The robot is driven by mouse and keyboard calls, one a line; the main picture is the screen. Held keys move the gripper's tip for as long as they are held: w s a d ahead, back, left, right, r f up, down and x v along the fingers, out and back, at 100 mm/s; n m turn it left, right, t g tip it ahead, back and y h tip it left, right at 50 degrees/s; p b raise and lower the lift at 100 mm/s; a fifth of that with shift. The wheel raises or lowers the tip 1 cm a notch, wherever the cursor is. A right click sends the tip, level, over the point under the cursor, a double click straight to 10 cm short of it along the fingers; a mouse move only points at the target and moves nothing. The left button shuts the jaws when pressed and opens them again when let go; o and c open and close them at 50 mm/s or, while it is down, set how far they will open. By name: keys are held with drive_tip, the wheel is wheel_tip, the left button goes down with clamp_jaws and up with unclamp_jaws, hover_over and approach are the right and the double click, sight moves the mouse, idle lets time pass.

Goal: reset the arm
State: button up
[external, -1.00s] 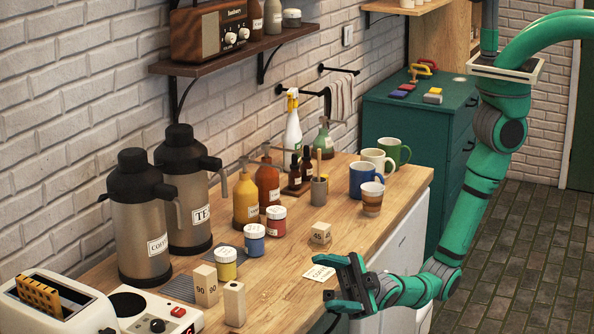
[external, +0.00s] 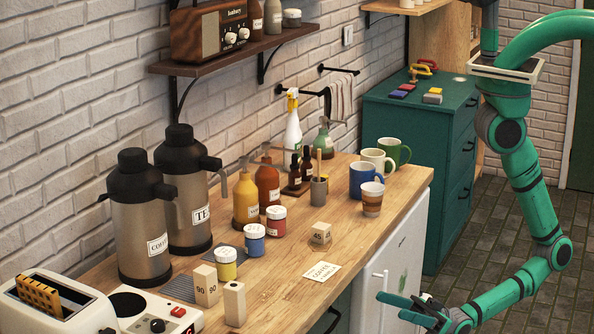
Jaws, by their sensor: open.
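My gripper (external: 398,309) is at the bottom right of the external view. It is open and nothing shows between its fingers. It is off the front edge of the wooden counter (external: 350,232), in front of the white fridge door (external: 398,258). My green arm (external: 530,190) reaches down from the upper right, bends at a low elbow and runs back left to the gripper. The arm and gripper appear clear of the things on the counter.
A green cabinet (external: 430,135) stands behind. The floor at right is open.

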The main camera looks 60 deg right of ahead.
drive_tip(key=w+d+f+m+t+h, duration=0.25)
drive_tip(key=d+m+h, duration=0.3)
drive_tip(key=d, duration=0.75)
drive_tip(key=w+d+f+m+t+h, duration=0.2)
drive_tip(key=d+f+m+h, duration=0.2)
drive_tip(key=d+h, duration=0.55)
drive_tip(key=d+r+m+g+h, duration=0.1)
drive_tip(key=d+r+h, duration=0.1)
drive_tip(key=d, duration=0.6)
drive_tip(key=d+r+m+g+h, duration=0.1)
drive_tip(key=d+r+h, duration=0.1)
drive_tip(key=d, duration=0.6)
drive_tip(key=shift+s+g+h, duration=0.2)
drive_tip(key=shift+g+h, duration=0.15)
drive_tip(key=shift+h, duration=0.45)
drive_tip(key=shift+o, duration=0.6)
